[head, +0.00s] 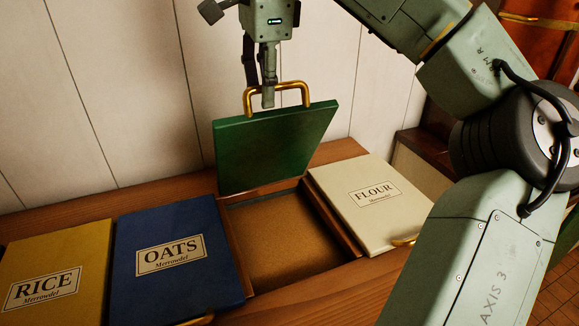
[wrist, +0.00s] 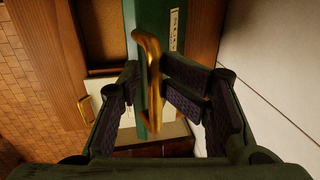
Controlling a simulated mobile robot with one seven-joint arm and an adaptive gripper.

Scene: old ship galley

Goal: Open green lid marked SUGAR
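The green lid (head: 275,145) stands raised, nearly upright, at the back of its open bin, with its plain underside facing the head camera. In the wrist view the lid (wrist: 155,18) shows nearly edge-on, with part of a pale label too oblique to read. Its brass handle (head: 297,86) is at the top edge. My gripper (head: 262,97) is at this handle. In the wrist view the handle (wrist: 150,75) lies between the fingers of my gripper (wrist: 148,88), which are spread apart. A gap shows on the handle's left, and the right fingers are close to it or touching.
The open bin (head: 285,240) below shows a brown, grainy inside. The blue OATS lid (head: 170,285) and yellow RICE lid (head: 60,262) lie shut to its left, the cream FLOUR lid (head: 370,210) shut to its right. A white plank wall (head: 130,90) stands close behind.

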